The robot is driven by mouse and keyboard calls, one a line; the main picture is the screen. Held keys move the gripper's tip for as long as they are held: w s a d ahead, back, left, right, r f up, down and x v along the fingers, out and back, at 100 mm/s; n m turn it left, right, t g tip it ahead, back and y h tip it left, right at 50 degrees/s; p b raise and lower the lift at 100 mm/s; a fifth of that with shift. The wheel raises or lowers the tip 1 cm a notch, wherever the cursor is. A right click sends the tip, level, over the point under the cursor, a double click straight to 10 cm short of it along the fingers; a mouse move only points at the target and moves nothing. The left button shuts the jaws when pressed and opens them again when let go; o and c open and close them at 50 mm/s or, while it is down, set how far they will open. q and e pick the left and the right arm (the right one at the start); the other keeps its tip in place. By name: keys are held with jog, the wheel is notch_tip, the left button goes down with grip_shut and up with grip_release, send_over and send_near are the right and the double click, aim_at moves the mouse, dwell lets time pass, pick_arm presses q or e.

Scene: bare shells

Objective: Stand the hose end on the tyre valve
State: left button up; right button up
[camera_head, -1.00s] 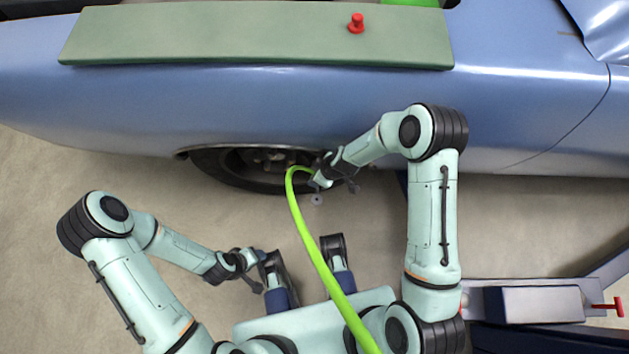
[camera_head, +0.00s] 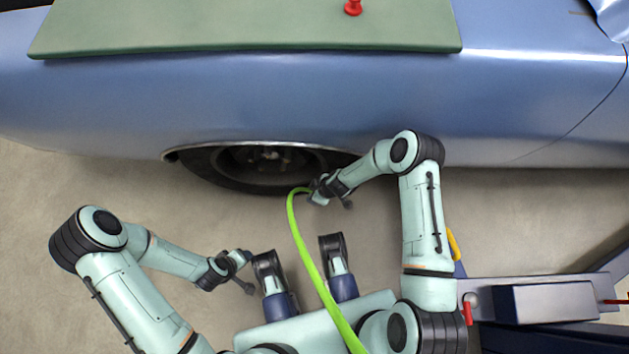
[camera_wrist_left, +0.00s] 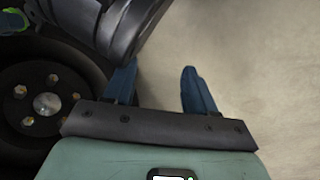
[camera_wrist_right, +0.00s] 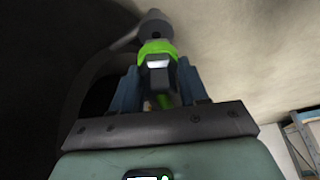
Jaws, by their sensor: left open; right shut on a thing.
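The tyre (camera_head: 235,180) sits under the wheel arch of the blue car; its wheel (camera_wrist_left: 45,103) with several bolts shows in the left wrist view. I cannot make out the tyre valve. My right gripper (camera_head: 318,190) is just in front of the tyre's lower right edge. It is shut on the hose end (camera_wrist_right: 158,60), a grey piece with a green collar, between its blue fingers in the right wrist view. The green hose (camera_head: 308,262) arcs from it towards me. My left gripper (camera_wrist_left: 157,80) is open and empty, low at the left in the head view.
The blue car body (camera_head: 330,110) spans the top. A green pad (camera_head: 240,30) lies on it with a red knob (camera_head: 353,7). A dark grey jack-like frame (camera_head: 545,303) stands at the lower right. Bare floor (camera_head: 90,190) is free at the left.

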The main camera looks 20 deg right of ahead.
notch_tip(320, 180, down, 3)
jog(key=shift+r+b, duration=0.2)
jog(key=shift+b, duration=0.1)
pick_arm(q)
jog(key=shift+s+a+f+g, duration=0.15)
jog(key=shift+s+f+g, duration=0.15)
jog(key=shift+s+f, duration=0.55)
pick_arm(e)
jog(key=shift+r, duration=0.1)
pick_arm(q)
jog(key=shift+s, duration=0.1)
pick_arm(e)
jog(key=o, duration=1.1)
pick_arm(q)
jog(key=shift+s+f, duration=0.1)
pick_arm(e)
jog(key=shift+o, duration=0.2)
